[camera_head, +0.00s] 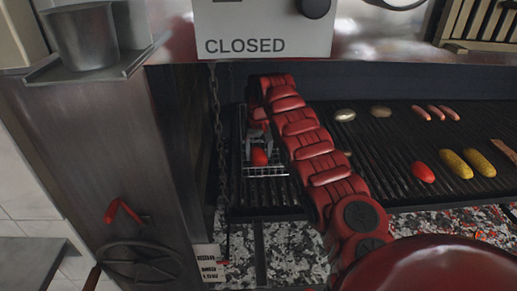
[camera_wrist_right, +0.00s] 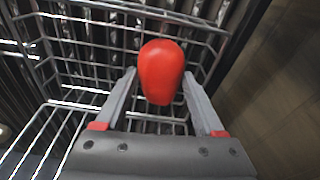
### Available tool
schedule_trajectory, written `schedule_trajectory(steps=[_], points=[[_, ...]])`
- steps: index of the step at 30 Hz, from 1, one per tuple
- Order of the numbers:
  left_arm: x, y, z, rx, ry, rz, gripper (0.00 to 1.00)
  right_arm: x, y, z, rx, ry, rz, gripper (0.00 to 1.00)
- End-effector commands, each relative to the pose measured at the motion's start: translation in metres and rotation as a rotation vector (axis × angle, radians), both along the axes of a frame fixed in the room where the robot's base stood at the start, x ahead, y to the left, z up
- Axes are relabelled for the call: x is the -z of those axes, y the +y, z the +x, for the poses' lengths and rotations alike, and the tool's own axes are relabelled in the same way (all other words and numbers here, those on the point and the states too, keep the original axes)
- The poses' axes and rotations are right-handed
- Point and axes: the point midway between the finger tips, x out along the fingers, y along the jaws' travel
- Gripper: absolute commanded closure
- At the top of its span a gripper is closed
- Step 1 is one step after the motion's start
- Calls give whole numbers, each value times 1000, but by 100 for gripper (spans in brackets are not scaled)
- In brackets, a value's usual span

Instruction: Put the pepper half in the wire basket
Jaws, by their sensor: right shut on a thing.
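A red pepper half (camera_head: 259,157) is held between the fingers of my right gripper (camera_head: 258,142). The wrist view shows the smooth red pepper half (camera_wrist_right: 161,70) between the two grey fingers of the right gripper (camera_wrist_right: 160,80). The wire basket (camera_head: 266,172) stands at the left end of the grill. In the wrist view, the basket's wires (camera_wrist_right: 75,52) lie around and behind the pepper half. The pepper half appears at or inside the basket; whether it touches the bottom I cannot tell. My right arm hides part of the basket. My left gripper is not in view.
On the grill grate (camera_head: 390,140) lie another red piece (camera_head: 422,172), two yellow pieces (camera_head: 456,164), sausages (camera_head: 421,112) and two roundish pale pieces (camera_head: 345,115). A chain (camera_head: 216,130) hangs left of the basket. A CLOSED sign (camera_head: 262,28) hangs above. Embers (camera_head: 290,250) lie in front.

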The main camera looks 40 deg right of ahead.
Motion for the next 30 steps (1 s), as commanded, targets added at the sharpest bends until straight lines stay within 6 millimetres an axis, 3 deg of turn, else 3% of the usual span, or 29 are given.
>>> schedule_trajectory(steps=[10, 11, 15, 30], points=[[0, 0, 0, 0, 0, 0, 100, 2, 0, 0, 0, -1, 0, 85], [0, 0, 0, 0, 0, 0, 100, 2, 0, 0, 0, -1, 0, 24], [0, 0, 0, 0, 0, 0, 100, 2, 0, 0, 0, -1, 0, 0], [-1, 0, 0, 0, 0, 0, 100, -4, 0, 1, 0, -1, -2, 0]])
